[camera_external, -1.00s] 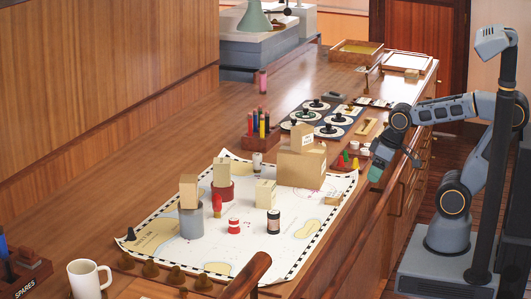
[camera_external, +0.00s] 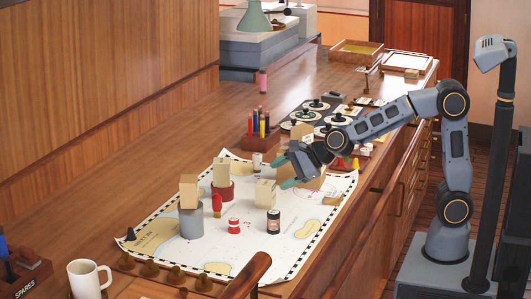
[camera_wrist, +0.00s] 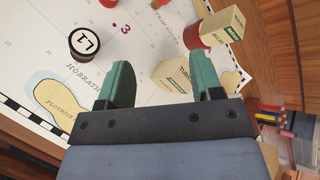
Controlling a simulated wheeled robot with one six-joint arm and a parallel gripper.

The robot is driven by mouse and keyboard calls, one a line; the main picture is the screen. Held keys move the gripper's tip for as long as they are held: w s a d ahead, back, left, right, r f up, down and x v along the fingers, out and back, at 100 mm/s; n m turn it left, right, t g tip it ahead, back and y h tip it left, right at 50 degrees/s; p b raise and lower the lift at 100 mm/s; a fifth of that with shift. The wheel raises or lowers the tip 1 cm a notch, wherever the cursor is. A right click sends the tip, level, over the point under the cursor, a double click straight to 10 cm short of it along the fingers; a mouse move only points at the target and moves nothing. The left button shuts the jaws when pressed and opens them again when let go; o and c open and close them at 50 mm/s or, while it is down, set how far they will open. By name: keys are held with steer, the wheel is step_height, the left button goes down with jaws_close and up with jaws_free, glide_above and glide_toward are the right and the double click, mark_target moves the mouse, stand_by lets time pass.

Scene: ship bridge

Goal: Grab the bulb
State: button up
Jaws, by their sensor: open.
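A small red bulb-shaped piece (camera_external: 217,204), which looks like the bulb, stands on the chart (camera_external: 295,243) in the external view. It is between a grey cylinder and a red-and-white can. In the wrist view only a red bit of what seems to be it (camera_wrist: 157,3) shows at the top edge. My gripper (camera_external: 284,173) is open and empty above the chart, to the right of and farther back than the red piece. Its green fingers (camera_wrist: 163,66) are spread apart in the wrist view, with a tan box beyond them.
A tan box (camera_external: 265,192) and a black-and-white canister (camera_external: 273,221) stand near the red piece. Another box rests on a red cylinder (camera_external: 228,193), and one on the grey cylinder (camera_external: 190,222). A red-and-white can (camera_external: 234,226) stands in front. The chart's front right is clear.

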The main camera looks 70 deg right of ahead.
mark_target(217, 205)
steer(key=w+a+f+m, duration=0.1)
steer(key=w+f+m, duration=0.1)
steer(key=w+m, duration=0.2)
steer(key=w+a+f+m+t+h, duration=0.1)
steer(key=w+a+f+m, duration=0.1)
steer(key=w+f+m, duration=0.1)
steer(key=w+a+f+m+t+h, duration=0.1)
steer(key=w+a+f+m, duration=0.1)
steer(key=w+m, duration=0.3)
steer(key=shift+w+f+m+p, duration=0.2)
steer(key=shift+w+m+p, duration=0.2)
steer(key=shift+w, duration=0.9)
steer(key=shift+p+x, duration=1.25)
steer(key=shift+x, duration=1.5)
steer(key=shift+c, duration=0.4)
steer(key=c, duration=0.9)
